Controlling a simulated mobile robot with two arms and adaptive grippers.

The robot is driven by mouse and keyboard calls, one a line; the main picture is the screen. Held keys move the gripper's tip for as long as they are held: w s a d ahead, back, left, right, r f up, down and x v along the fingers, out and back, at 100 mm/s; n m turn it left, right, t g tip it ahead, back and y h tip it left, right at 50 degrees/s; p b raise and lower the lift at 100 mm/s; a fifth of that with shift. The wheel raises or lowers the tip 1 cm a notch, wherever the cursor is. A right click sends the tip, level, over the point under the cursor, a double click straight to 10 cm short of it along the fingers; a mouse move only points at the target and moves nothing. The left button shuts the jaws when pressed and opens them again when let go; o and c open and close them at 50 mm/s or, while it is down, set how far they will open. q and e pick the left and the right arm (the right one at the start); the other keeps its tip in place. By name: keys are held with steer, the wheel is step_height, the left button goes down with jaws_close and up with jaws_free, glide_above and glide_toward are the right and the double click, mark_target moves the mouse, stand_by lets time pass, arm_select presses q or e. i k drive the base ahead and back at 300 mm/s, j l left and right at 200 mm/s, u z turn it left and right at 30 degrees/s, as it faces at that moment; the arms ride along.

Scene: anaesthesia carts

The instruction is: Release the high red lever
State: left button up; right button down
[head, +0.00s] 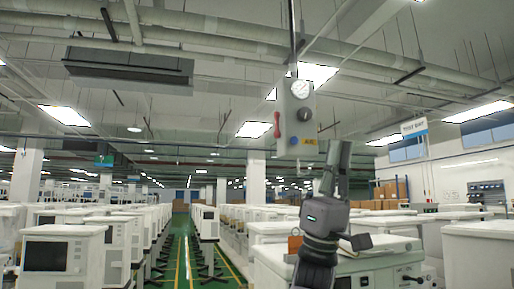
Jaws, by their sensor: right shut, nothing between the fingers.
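The red lever (277,124) is on the left side of a grey control box (299,138) that hangs from above on a thin pole. It stands roughly upright, with its upper end tilted slightly outward to the left. My right gripper (341,147) is raised just right of the box's lower part, fingers up and shut on nothing. In the picture it is lower than the lever and on the other side of the box. I cannot tell how far it is from the box in depth. My left gripper is not in view.
The box also bears a round gauge (300,89), a dark knob (304,114), a blue button (294,140) and a yellow label (309,148). White carts (62,256) stand in rows below. A green aisle (181,257) runs between them. The air left of the box is clear.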

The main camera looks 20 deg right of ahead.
mark_target(277, 134)
steer(key=i, duration=1.35)
